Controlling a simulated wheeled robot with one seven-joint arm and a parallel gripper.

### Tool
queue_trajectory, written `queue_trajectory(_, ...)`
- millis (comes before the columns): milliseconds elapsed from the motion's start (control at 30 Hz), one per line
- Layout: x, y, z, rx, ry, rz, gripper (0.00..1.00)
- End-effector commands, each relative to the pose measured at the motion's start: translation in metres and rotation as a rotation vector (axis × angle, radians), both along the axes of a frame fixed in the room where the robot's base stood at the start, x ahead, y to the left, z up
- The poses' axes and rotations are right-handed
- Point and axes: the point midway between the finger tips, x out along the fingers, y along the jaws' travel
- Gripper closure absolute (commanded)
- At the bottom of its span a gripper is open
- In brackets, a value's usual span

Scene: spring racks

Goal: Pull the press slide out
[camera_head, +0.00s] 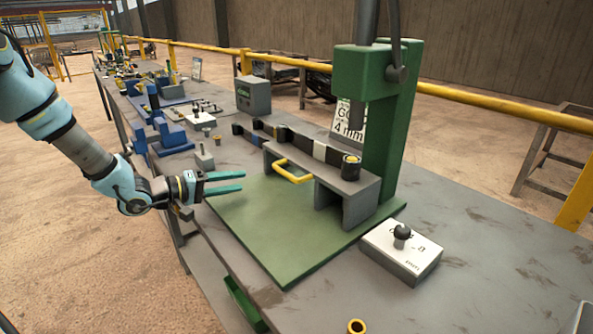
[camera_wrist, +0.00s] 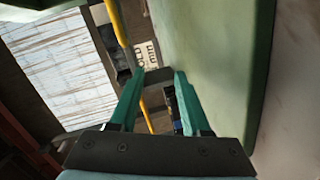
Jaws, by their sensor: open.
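The green press (camera_head: 385,140) stands on a green base plate (camera_head: 262,225) in the head view. A grey bridge-shaped block (camera_head: 362,192) sits under its ram, with a dark slide bar (camera_head: 302,139) along its top. A yellow handle (camera_head: 292,176) sticks out from the slide at the front. My gripper (camera_head: 243,181) is open and empty, left of the handle and apart from it, its teal fingers pointing right above the plate. In the wrist view my gripper (camera_wrist: 158,82) also shows open. The handle cannot be made out for sure there.
A white box with a black knob (camera_head: 402,250) stands right of the plate. Blue fixtures (camera_head: 172,138) and small blocks lie farther back on the grey bench (camera_head: 470,260). A yellow railing (camera_head: 480,102) runs behind. The front of the plate is clear.

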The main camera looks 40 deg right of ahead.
Motion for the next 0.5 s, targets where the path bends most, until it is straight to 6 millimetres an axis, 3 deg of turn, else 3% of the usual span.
queue_trajectory(200, -0.051, -0.018, 0.014, -0.199, 0.241, -0.205, 0.53)
queue_trajectory(500, -0.075, -0.028, 0.026, -0.266, 0.338, -0.300, 0.53)
